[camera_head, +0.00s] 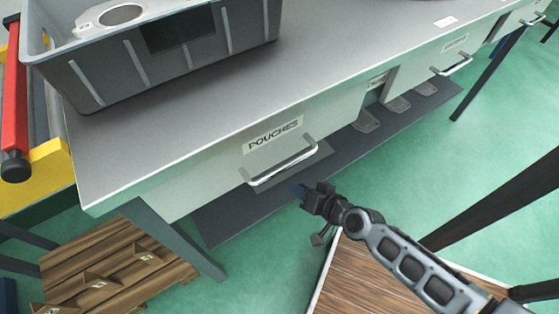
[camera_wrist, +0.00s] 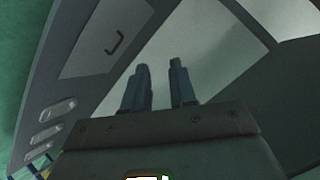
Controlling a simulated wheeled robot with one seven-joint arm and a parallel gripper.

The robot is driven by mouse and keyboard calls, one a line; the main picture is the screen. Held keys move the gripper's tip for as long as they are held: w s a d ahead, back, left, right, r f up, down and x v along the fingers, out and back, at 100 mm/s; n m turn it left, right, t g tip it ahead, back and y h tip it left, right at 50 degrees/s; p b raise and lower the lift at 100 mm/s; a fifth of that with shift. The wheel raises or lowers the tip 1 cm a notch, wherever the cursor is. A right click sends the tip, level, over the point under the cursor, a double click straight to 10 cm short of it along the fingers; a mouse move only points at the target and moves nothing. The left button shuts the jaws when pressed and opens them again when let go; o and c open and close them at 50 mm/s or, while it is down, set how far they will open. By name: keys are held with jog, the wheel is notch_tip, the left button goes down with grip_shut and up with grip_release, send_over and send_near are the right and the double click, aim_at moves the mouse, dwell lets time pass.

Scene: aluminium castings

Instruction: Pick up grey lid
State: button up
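I cannot make out a grey lid for certain. A pale grey metal part (camera_head: 112,14) with a round opening shows inside the grey crate (camera_head: 188,64) at the upper left of the head view; the crate's wall hides its lower side. My gripper (camera_head: 305,192) is in front of the bench, below its top and near the drawer handle marked POUCHES. In the wrist view my gripper (camera_wrist: 161,85) has its two dark fingers apart, with nothing between them.
The crate stands on the grey bench top (camera_head: 350,55), which is largely clear to its right. The drawer handle (camera_head: 283,166) sticks out close to my gripper. A wooden pallet (camera_head: 110,265) lies on the green floor, lower left. A wood-topped surface (camera_head: 365,280) is below my arm.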

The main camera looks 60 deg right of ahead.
jog(key=w+d+f+m+b, duration=0.3)
jog(key=d+f+b, duration=0.2)
jog(key=d+f, duration=0.2)
jog(key=w+d+f+m+h+b, duration=0.1)
jog(key=w+d+f+m+b, duration=0.3)
jog(key=d+f+b, duration=0.2)
jog(key=w+d+f+m+t+h+b, duration=0.1)
jog(key=w+d+f+m+b, duration=0.3)
jog(key=d+f, duration=0.5)
jog(key=shift+d+f+b, duration=0.1)
jog(key=shift+d+b, duration=0.35)
jog(key=shift+b, duration=0.25)
jog(key=shift+w+d+f+h, duration=0.1)
jog(key=shift+w+d+h, duration=0.2)
jog(key=shift+w+d, duration=0.25)
jog(key=b+x, duration=0.2)
jog(key=x, duration=0.4)
jog(key=shift+w+d+b, duration=0.15)
jog(key=shift+d+b, duration=0.15)
grip_shut()
